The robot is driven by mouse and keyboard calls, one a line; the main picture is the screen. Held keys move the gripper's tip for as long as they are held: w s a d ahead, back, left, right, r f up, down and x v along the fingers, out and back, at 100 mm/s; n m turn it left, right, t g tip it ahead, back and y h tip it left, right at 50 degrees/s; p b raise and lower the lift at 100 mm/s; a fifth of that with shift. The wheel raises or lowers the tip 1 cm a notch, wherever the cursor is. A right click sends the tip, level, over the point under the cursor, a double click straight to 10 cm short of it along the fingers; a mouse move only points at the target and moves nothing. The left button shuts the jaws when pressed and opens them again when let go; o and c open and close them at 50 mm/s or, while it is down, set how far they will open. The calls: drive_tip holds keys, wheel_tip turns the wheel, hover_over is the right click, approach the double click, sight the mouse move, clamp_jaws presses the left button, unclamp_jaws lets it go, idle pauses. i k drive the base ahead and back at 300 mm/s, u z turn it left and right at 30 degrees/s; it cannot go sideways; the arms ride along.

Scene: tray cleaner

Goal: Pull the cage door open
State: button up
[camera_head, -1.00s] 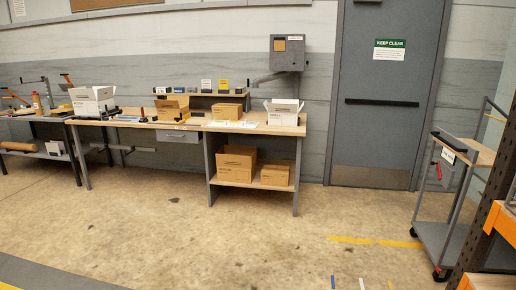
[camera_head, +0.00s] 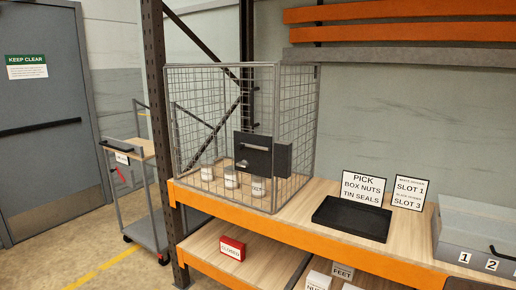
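A wire mesh cage (camera_head: 316,100) stands on the left end of the orange-edged shelf (camera_head: 250,222). Its front mesh panel, the cage door (camera_head: 205,95), looks closed in its frame. A dark lock box (camera_head: 254,154) with a light handle and a round knob sits at the right part of the front. Several white-labelled tins (camera_head: 231,178) stand inside the cage behind the mesh. My gripper is not in view.
A black tray (camera_head: 352,218) and two sign cards (camera_head: 363,189) are right of the cage. A grey numbered box (camera_head: 475,235) is at far right.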

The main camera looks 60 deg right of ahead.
sight(261, 162)
drive_tip(key=u, duration=0.7)
drive_tip(key=k, duration=0.15)
drive_tip(key=z, duration=2.8)
drive_tip(key=k, duration=0.95)
drive_tip(key=u, duration=0.2)
drive_tip(key=i, duration=0.65)
drive_tip(key=z, duration=0.05)
